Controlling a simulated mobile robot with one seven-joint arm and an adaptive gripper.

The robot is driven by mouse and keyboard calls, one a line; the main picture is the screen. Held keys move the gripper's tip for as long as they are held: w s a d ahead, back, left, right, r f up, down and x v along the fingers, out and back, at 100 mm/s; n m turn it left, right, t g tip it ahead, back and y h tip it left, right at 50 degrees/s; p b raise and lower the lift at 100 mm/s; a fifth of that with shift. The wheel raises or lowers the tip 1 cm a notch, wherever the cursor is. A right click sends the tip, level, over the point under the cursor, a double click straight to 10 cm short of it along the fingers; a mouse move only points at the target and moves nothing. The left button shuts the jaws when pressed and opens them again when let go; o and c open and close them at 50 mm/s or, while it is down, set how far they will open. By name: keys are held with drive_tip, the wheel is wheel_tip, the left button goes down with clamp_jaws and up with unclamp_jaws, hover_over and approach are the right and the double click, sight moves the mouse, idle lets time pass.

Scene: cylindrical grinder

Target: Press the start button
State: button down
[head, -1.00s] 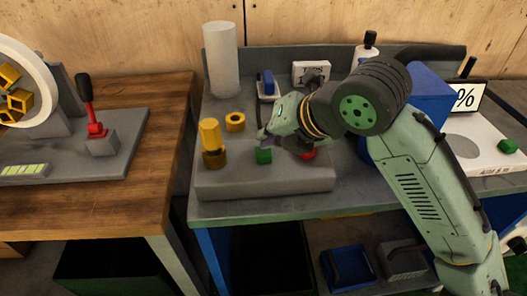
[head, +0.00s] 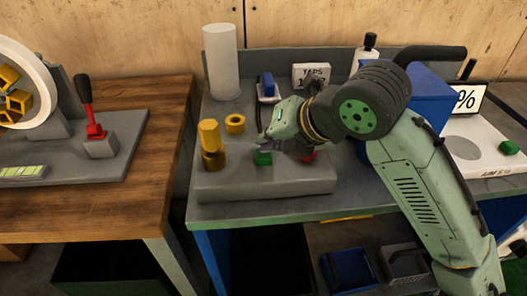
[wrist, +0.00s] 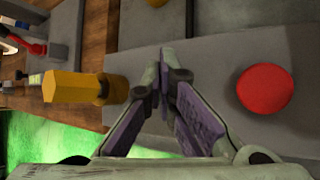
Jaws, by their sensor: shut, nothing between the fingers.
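A green button (head: 263,159) sits on the grey block (head: 290,185) on the workbench. A red button (head: 310,156) is to its right, partly covered by my gripper in the head view. My gripper (head: 261,146) is shut and empty, with its tips at the upper edge of the green button in the head view; I cannot tell whether they touch it. In the wrist view, my shut fingertips (wrist: 163,70) point at the grey block, with the red button (wrist: 265,90) to the right. The green button is not seen there, probably hidden behind the fingers.
A yellow hexagonal piece (head: 210,140) stands on the block left of the green button, and it also shows in the wrist view (wrist: 75,88).

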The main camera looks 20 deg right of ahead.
drive_tip(key=shift+f, duration=0.3)
drive_tip(key=shift+r, duration=0.1)
idle(0.3)
drive_tip(key=shift+r+p, duration=0.5)
drive_tip(key=shift+r, duration=0.45)
drive_tip(key=shift+r, duration=0.1)
wheel_tip(320, 180, up, 5)
drive_tip(key=p, duration=0.3)
